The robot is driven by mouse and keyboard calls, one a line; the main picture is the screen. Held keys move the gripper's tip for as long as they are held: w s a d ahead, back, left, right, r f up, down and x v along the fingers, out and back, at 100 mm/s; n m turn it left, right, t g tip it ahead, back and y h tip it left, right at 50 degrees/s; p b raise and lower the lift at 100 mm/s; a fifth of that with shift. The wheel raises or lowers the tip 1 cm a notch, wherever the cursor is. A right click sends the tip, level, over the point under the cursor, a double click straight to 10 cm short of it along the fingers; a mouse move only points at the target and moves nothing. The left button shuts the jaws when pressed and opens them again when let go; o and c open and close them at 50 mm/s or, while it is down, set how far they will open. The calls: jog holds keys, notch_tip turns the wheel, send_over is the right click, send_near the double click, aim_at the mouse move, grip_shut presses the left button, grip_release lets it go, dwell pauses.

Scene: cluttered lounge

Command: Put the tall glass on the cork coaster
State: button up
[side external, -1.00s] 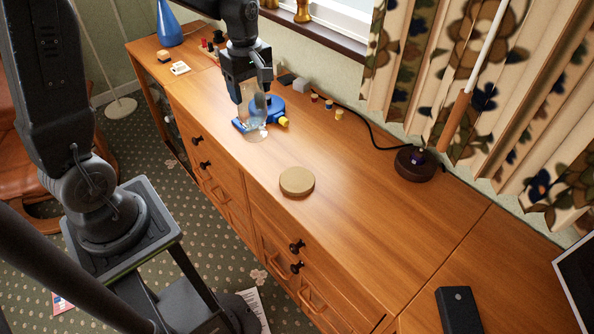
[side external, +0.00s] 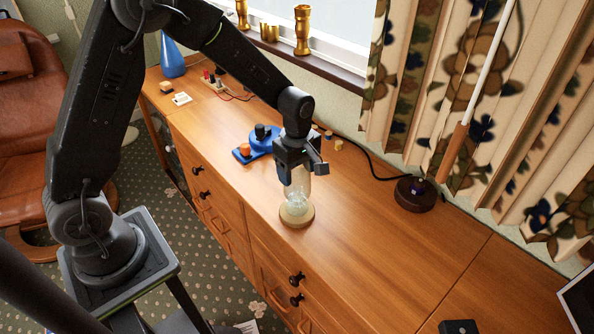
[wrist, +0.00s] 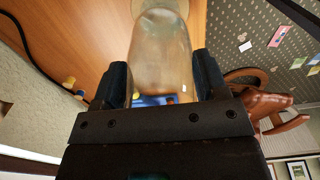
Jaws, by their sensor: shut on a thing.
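The tall clear glass (side external: 298,188) is upright between the fingers of my gripper (side external: 298,168). My gripper is shut on its upper part. The glass also fills the middle of the wrist view (wrist: 163,62), with a finger on each side. The round cork coaster (side external: 297,216) lies on the wooden cabinet top, directly under the glass in the side view. The glass's base overlaps the coaster there; I cannot tell whether it touches or hangs just above. In the wrist view a pale bit of the coaster (wrist: 160,8) shows beyond the glass.
A blue object (side external: 262,142) with an orange knob and a black knob stands behind and left of my gripper. A dark lamp base (side external: 414,194) with a cable stands to the right by the curtain. The cabinet top (side external: 380,240) right of the coaster is clear.

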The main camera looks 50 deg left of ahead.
jog(key=shift+f, duration=0.35)
jog(key=o, duration=1.4)
notch_tip(320, 180, up, 12)
jog(key=shift+r, duration=0.15)
jog(key=shift+s+d+r+m+t, duration=0.1)
jog(key=shift+s+r+m+t, duration=1.15)
jog(key=shift+s+m, duration=2)
jog(key=shift+s+d+r+m+t, duration=0.1)
jog(key=shift+s+r+m+t, duration=0.5)
jog(key=shift+s+r+m, duration=2.4)
jog(key=shift+s+d+r+m+t, duration=0.1)
jog(key=shift+s+r+m+t, duration=0.6)
jog(key=shift+s+m, duration=2.7)
